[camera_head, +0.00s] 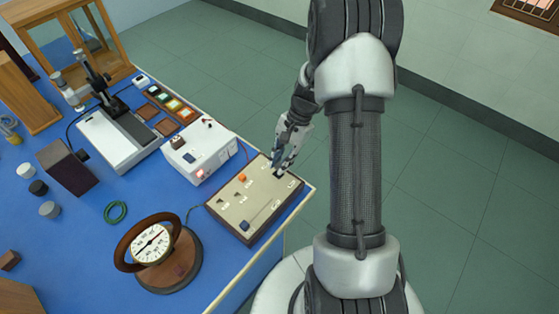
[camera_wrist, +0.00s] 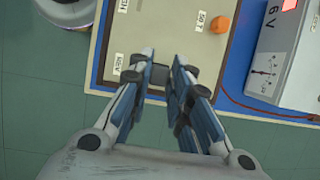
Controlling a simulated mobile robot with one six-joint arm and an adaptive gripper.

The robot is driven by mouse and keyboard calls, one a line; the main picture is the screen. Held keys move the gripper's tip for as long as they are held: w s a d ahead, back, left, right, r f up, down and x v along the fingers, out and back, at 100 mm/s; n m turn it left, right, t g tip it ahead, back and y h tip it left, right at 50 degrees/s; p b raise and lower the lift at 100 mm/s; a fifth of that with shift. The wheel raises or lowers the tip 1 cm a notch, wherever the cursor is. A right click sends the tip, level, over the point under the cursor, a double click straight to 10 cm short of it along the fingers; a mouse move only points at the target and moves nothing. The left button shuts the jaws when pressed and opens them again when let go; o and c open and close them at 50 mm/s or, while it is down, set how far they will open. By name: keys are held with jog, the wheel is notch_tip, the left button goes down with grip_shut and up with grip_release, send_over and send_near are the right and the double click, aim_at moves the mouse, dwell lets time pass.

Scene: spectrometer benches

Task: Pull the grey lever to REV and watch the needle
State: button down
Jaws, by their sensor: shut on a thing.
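My gripper (camera_head: 281,172) reaches down onto the right end of the beige switch panel (camera_head: 233,204). In the wrist view, my gripper (camera_wrist: 163,72) has its fingers closed around a dark grey block, the grey lever's handle (camera_wrist: 157,75), mostly hidden between the fingertips. A REV label (camera_wrist: 118,66) sits just left of the fingertips, and another label (camera_wrist: 123,6) lies farther up the panel. The round dial (camera_head: 152,244) stands in a wooden ring on a round base; its needle is too small to read surely.
An orange knob (camera_head: 243,178) and a blue knob (camera_head: 244,226) stand on the panel. A white power supply (camera_head: 200,153) with a lit red lamp is beside it. A green ring (camera_head: 116,212) lies on the blue bench (camera_head: 85,240). Open floor lies beyond the bench's right edge.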

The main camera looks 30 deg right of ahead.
aim_at(289, 180)
jog(key=s+t+b, duration=0.1)
jog(key=b, duration=0.1)
jog(key=s+d+f+t+y+b, duration=0.1)
jog(key=t+b, duration=0.1)
jog(key=b, duration=0.1)
jog(key=shift+n, duration=0.3)
jog(key=s+t+b, duration=0.1)
jog(key=b, duration=0.1)
jog(key=shift+d+y+b, duration=0.1)
jog(key=shift+y+b, duration=0.2)
jog(key=shift+b, duration=0.05)
jog(key=c, duration=1.5)
grip_release()
jog(key=v, duration=1.2)
jog(key=shift+s, duration=0.2)
